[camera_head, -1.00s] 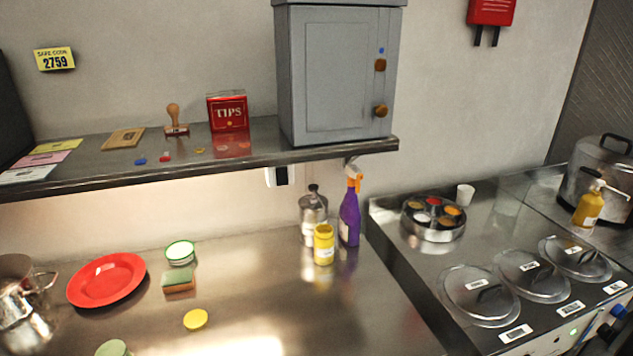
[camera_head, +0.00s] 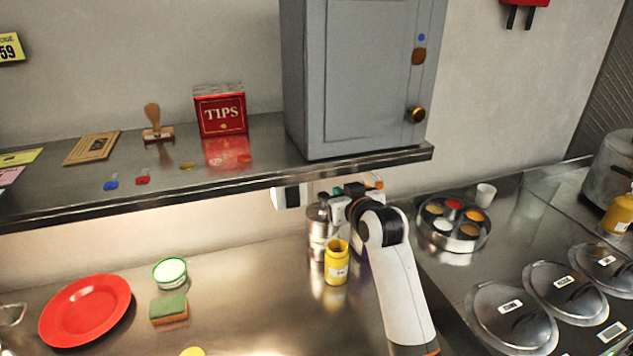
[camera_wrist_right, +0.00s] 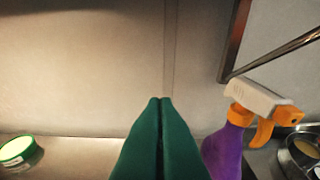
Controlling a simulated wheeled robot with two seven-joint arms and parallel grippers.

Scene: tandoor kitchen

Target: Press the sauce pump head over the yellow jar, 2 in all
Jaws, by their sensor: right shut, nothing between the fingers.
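The metal sauce pump (camera_head: 318,232) stands on the counter near the wall, under the shelf. Its black head is hard to make out beside my right gripper. The open yellow jar (camera_head: 336,266) stands upright just in front of the pump. My right gripper (camera_head: 335,191) is at about the height of the pump's top; I cannot tell whether it touches the head. In the right wrist view its green fingers (camera_wrist_right: 160,104) are shut together and empty, and neither pump nor jar shows there. My left gripper is not in view.
A purple spray bottle (camera_wrist_right: 222,152) with an orange and white nozzle stands close to the right gripper. The shelf edge (camera_head: 215,188) and grey cabinet (camera_head: 355,80) are above. A red plate (camera_head: 85,310), sponge (camera_head: 169,308) and spice tray (camera_head: 453,243) lie to the sides.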

